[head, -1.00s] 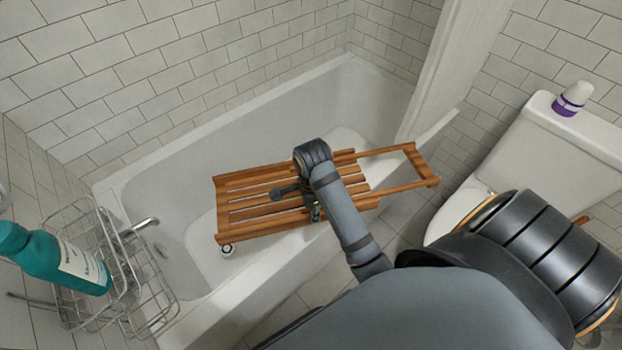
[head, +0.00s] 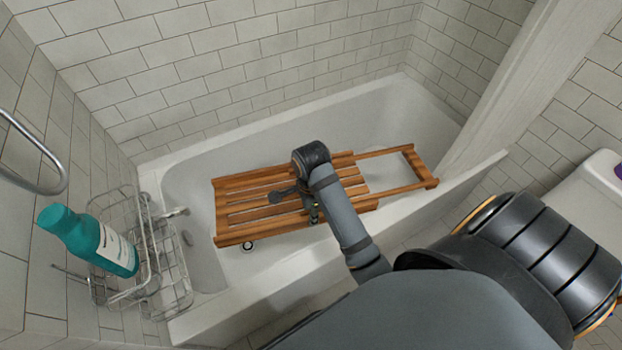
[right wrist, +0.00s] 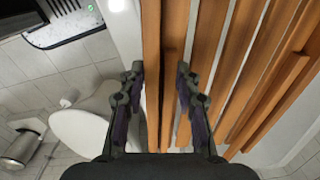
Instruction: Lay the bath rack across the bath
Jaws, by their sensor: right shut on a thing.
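The wooden slatted bath rack (head: 265,196) is held over the white bath (head: 183,160) in the head view, with its open-framed end (head: 407,162) toward the right. My right gripper (head: 314,212) grips its near long rail; my wrist partly hides the grip. In the right wrist view my right gripper (right wrist: 159,100) has a finger on each side of the rail (right wrist: 174,60) of the rack. Whether the rack touches the bath rims cannot be told. My left gripper is not in view.
A wire caddy (head: 165,265) with a teal bottle (head: 88,238) hangs on the wall at the bath's left end. A white curtain or post (head: 530,85) stands at the right. A toilet (right wrist: 85,130) is beside the bath.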

